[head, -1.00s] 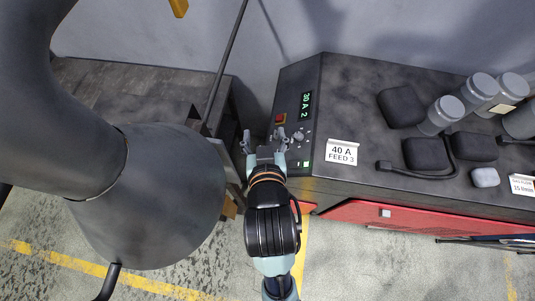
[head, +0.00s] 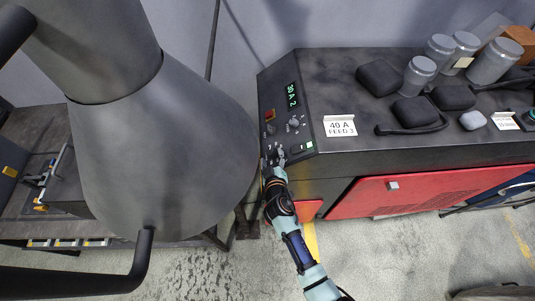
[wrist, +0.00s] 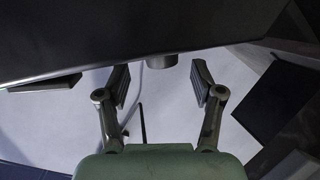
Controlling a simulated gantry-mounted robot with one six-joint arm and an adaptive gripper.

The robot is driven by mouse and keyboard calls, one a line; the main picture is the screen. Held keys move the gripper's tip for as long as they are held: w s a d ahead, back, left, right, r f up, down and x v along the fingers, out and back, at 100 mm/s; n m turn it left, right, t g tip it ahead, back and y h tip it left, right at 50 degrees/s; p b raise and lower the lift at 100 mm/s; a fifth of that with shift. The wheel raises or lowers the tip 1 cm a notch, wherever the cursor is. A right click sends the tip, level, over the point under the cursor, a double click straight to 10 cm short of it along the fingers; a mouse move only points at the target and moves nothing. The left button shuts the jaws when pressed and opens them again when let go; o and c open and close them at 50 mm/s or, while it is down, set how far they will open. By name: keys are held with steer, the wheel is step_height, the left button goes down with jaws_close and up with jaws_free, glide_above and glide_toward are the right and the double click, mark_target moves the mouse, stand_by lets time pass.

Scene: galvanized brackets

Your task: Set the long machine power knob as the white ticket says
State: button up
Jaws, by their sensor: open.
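The white ticket (head: 340,126) lies on the long dark machine's top and reads "40 A FEED 3". The control panel at the machine's left end has a green-lit display (head: 292,95) reading "30 A 2". A grey round knob (head: 293,123) with marks around it sits below the display. My gripper (head: 273,158) is open at the panel's lower end, below that knob. In the wrist view the open fingers (wrist: 160,84) have nothing between their tips; a short grey cylinder (wrist: 163,60), perhaps a knob, sticks out just beyond them. I cannot tell if they touch it.
A red button (head: 270,115) is left of the knob, and a small green-lit square (head: 309,145) is right of my gripper. Dark blocks (head: 380,77), a cable and grey cylinders (head: 418,76) stand on the machine's top. A large dark cone (head: 165,150) is close on the left.

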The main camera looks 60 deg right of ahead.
mark_target(271, 154)
steer(key=x, duration=0.3)
steer(key=shift+w+d+f, duration=0.1)
steer(key=shift+w+d, duration=0.1)
steer(key=shift+d, duration=0.05)
